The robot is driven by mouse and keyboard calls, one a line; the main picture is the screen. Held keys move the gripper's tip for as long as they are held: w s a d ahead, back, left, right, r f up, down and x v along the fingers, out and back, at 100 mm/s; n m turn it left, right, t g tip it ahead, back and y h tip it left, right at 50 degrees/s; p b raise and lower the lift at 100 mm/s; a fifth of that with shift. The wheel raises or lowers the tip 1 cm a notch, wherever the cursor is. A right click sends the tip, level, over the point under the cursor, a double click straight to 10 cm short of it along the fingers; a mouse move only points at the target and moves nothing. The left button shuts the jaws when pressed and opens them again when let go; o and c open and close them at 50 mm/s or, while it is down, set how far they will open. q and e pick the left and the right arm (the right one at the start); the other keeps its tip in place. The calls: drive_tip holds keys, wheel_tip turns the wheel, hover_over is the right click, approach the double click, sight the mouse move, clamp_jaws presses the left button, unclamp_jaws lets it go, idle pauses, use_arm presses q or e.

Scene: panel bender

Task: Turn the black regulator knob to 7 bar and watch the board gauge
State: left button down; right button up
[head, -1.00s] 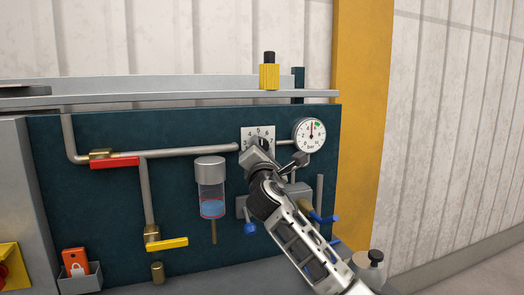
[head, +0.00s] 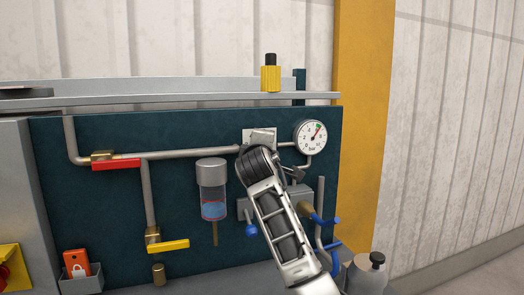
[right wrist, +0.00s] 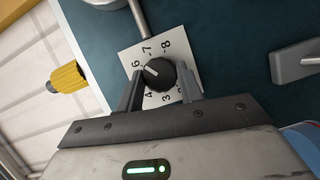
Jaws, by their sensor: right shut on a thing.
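The black regulator knob (right wrist: 159,74) sits on a white scale plate (right wrist: 184,87) with printed numbers, in the right wrist view. Its white pointer line is directed to the upper left, at about the 6 to 7 side. My right gripper (right wrist: 158,80) is shut on the knob, one finger on each side. In the head view my right arm hides the knob, and only the top of the plate (head: 248,134) shows. The round white board gauge (head: 310,135) is right of it, its needle pointing up-right at the green mark. My left gripper is not in view.
Left of the knob are a filter bowl (head: 212,190), a red lever (head: 115,164) and a yellow lever (head: 168,245). Blue-handled valves (head: 324,220) sit close to my right arm. A yellow-and-black part (head: 270,75) stands on the ledge above.

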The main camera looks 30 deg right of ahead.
drive_tip(key=m+g+y, duration=0.1)
drive_tip(key=m, duration=0.3)
drive_tip(key=shift+r+y, duration=0.1)
drive_tip(key=shift+y, duration=0.3)
idle(0.4)
drive_tip(key=o, duration=1)
drive_tip(key=shift+d, duration=0.1)
drive_tip(key=shift+s, duration=0.1)
drive_tip(key=b+v, duration=0.3)
drive_tip(key=v, duration=1.3)
drive_tip(key=shift+d, duration=0.1)
